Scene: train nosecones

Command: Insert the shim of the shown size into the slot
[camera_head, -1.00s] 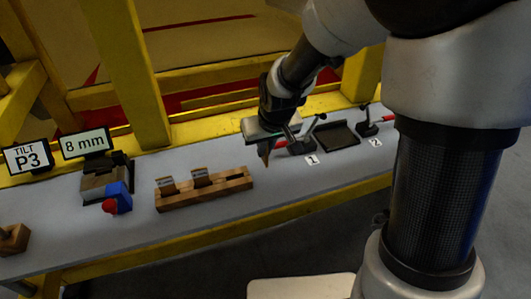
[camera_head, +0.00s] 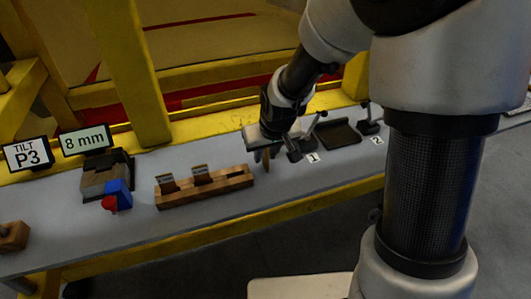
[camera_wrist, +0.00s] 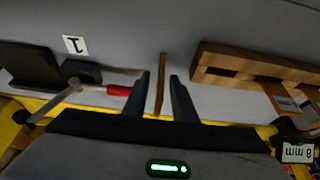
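My gripper (camera_head: 264,153) hangs above the grey bench, right of the wooden rack. A thin brown shim (camera_wrist: 160,85) points down between its fingers in the wrist view; it also shows below the gripper in the head view (camera_head: 267,162). The shim appears held, though narrow gaps show beside it in the wrist view. The wooden rack (camera_head: 215,192) holds two labelled shims, (camera_head: 167,184) and (camera_head: 201,175); its right-hand slot looks empty. A sign (camera_head: 86,140) reads "8 mm". A dark and tan block (camera_head: 105,178) stands below it; I cannot make out a slot there.
A blue block with a red knob (camera_head: 118,196) sits in front of the tan block. A "TILT P3" sign (camera_head: 27,154) stands left. Right of my gripper are a dark tray (camera_head: 339,135) and red-handled tools by labels 1 (camera_head: 313,158) and 2 (camera_head: 377,141).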

